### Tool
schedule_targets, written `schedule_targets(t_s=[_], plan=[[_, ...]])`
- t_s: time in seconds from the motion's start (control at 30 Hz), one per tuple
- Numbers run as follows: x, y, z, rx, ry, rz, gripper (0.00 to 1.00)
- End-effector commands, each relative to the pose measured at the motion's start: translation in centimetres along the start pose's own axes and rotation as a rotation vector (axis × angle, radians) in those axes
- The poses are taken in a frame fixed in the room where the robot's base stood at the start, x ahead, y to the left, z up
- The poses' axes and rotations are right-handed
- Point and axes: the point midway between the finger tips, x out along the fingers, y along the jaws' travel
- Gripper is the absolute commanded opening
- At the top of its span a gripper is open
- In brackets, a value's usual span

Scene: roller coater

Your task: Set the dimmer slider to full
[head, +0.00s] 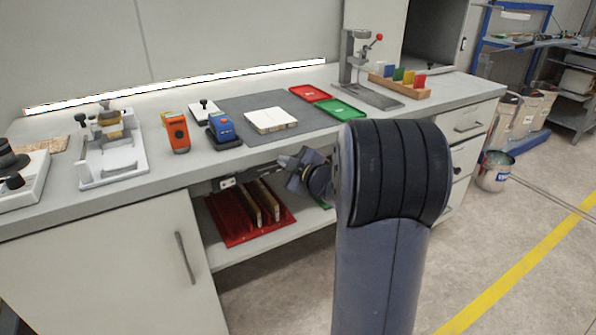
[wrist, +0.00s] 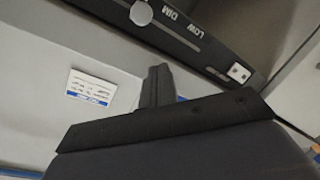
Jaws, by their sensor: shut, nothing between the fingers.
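The dimmer is a dark strip (wrist: 185,38) across the top of the wrist view, with the printed words LOW and DIM upside down. A round pale knob (wrist: 141,13) sits on its slot near the upper edge, beside the lettering. The rest of the slot toward the upper left is cut off. My gripper (wrist: 157,72) is shut and empty, its fingertips below the strip in the picture and seemingly apart from the knob. In the head view my gripper (head: 290,168) is by the bench's front edge, and the knob cannot be made out.
A white square fitting (wrist: 239,72) is at the strip's right end. A printed label (wrist: 90,86) is at left. In the head view a red rack (head: 225,220) stands on the shelf below the bench top (head: 200,172). A long light strip (head: 180,88) glows behind.

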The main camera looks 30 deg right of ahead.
Motion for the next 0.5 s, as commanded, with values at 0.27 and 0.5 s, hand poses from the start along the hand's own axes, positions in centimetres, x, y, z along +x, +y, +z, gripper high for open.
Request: schedule_targets(t_s=[0.27,0.5], plan=[[0.6,-0.1,3.5,0.001,-0.003,0.000,0.00],[0.6,0.0,3.8,0.001,-0.003,0.000,0.00]])
